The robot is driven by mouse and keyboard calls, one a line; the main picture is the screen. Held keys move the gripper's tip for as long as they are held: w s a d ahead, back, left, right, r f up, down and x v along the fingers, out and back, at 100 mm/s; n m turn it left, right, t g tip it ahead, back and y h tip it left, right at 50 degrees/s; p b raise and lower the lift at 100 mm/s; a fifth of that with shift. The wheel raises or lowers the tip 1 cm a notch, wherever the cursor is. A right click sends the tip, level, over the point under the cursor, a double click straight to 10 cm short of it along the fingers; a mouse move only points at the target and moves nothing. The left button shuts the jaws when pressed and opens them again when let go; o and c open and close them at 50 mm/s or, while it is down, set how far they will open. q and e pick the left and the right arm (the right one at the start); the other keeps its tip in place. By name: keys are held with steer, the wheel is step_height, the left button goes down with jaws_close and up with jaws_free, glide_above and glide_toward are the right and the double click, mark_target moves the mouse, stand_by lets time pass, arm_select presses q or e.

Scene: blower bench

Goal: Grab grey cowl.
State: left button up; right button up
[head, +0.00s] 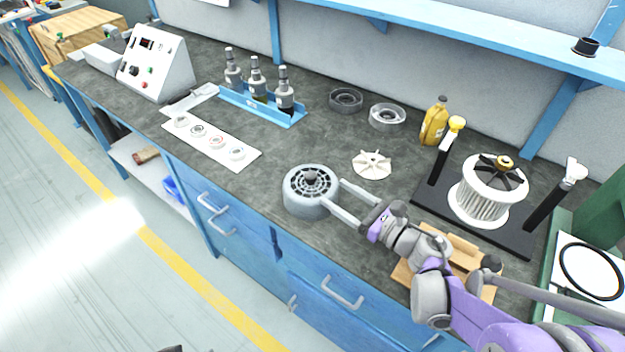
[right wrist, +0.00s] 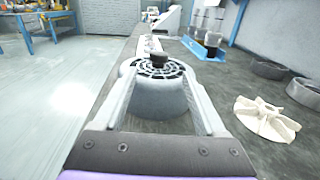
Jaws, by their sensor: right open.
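The grey cowl (head: 307,197) is a round, light grey cup with a dark slotted grille and a dark knob on top. It stands upright on the bench near the front edge. My right gripper (head: 335,191) is open and comes at it from the right, its two long fingers pointing at the cowl. In the right wrist view the cowl (right wrist: 158,98) shows between the two fingers, with nothing gripped. The fingertips are close beside the cowl; I cannot tell whether they touch it. My left gripper is not in view.
A white fan wheel (head: 372,165) lies behind my right gripper. Two rings (head: 346,99) lie farther back. A white strip with dials (head: 211,144) and a blue rack (head: 262,110) are at left. A black stand (head: 432,203) with a rotor is at right. A wooden tray (head: 408,272) lies under my right arm.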

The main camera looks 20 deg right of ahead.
mark_target(316, 181)
steer(key=x, duration=0.2)
steer(key=shift+w+a, duration=0.15)
steer(key=shift+a, duration=0.2)
steer(key=shift+b+x, duration=0.3)
steer(key=shift+x, duration=2.85)
steer(key=shift+d, duration=0.1)
jaws_close()
